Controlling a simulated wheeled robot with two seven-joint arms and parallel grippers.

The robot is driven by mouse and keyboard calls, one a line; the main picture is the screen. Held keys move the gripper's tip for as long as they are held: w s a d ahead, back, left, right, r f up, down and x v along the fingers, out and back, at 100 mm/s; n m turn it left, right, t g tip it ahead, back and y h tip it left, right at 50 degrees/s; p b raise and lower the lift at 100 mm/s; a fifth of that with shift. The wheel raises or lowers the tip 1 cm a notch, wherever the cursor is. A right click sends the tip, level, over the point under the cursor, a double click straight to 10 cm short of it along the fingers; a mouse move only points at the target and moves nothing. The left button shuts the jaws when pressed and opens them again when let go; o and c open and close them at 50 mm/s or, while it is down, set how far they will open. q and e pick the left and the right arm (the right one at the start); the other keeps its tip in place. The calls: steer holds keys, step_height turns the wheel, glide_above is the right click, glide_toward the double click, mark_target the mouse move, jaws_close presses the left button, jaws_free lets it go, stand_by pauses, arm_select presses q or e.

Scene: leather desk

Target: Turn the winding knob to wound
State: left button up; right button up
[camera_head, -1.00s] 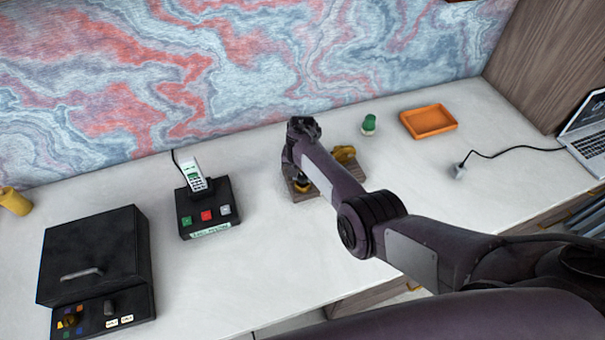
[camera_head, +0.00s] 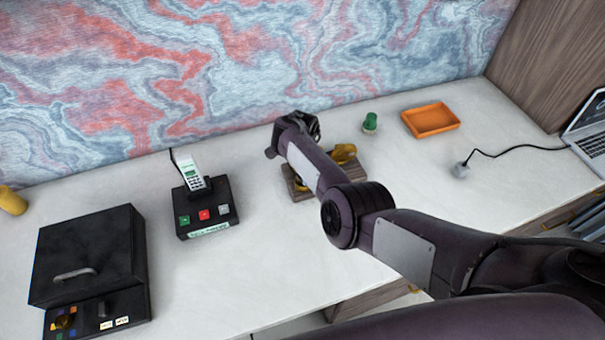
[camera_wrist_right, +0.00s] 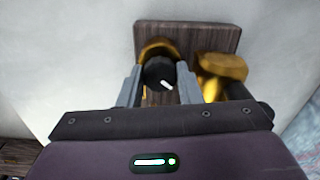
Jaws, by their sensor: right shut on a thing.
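The winding knob (camera_wrist_right: 160,72) is a round black knob with a white pointer mark, on a brass mount on a wooden base (camera_wrist_right: 205,30). The pointer mark slants toward the lower right in the right wrist view. My right gripper (camera_wrist_right: 160,88) is shut on the knob, one grey finger on each side. In the head view my right arm covers the knob and most of the wooden base (camera_head: 355,168). A second brass part (camera_wrist_right: 222,72) stands beside the knob, and it also shows in the head view (camera_head: 344,153). My left gripper is in neither view.
A green object (camera_head: 370,122) and an orange tray (camera_head: 431,119) stand behind to the right. A phone dock with buttons (camera_head: 205,210) and a black box with a handle (camera_head: 85,260) stand to the left. A plug with its cable (camera_head: 460,170) and a laptop (camera_head: 590,130) are at right.

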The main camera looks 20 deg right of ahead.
steer(key=shift+w+m+b, duration=0.1)
steer(key=shift+m+b, duration=0.6)
steer(key=shift+m, duration=1.3)
steer(key=shift+r, duration=0.1)
steer(key=o, duration=0.9)
steer(key=shift+o, duration=0.3)
